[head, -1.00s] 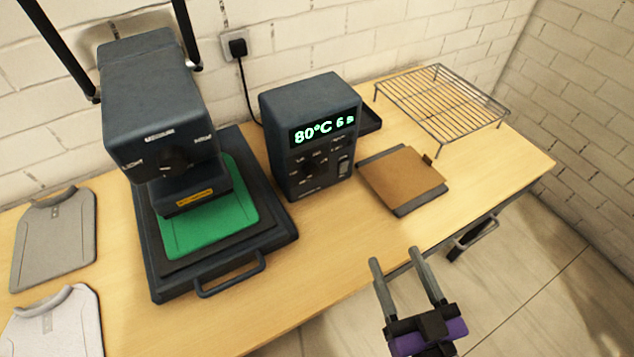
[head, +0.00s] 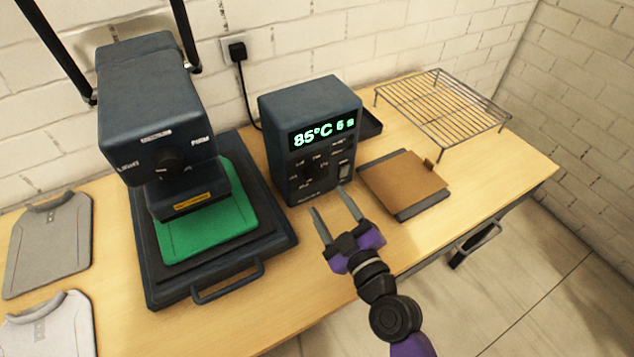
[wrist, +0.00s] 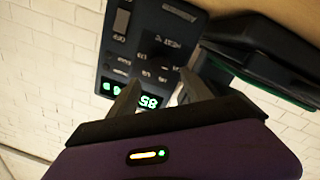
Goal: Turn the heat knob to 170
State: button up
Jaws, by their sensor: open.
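The dark control box (head: 282,118) stands on the table, and its green display (head: 323,131) reads 85°C and what looks like 6 s. The round heat knob (head: 308,171) sits on the front panel below the display, with small markings around it that are too small to read. My gripper (head: 334,217) is open and empty in front of the box, its fingers pointing at the panel's lower part, apart from the knob. In the wrist view my gripper (wrist: 158,92) is open before the panel (wrist: 128,45), which appears turned over; the knob (wrist: 152,48) shows dark beyond the fingers.
The heat press (head: 160,110) with a green garment (head: 215,225) on its plate stands left of the box. A brown pad (head: 405,180) and a wire rack (head: 440,100) lie to the right. Folded garments (head: 48,245) lie at the far left.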

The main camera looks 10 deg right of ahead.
aim_at(313, 178)
jog(key=p+x, duration=0.1)
jog(key=x, duration=0.6)
grip_shut()
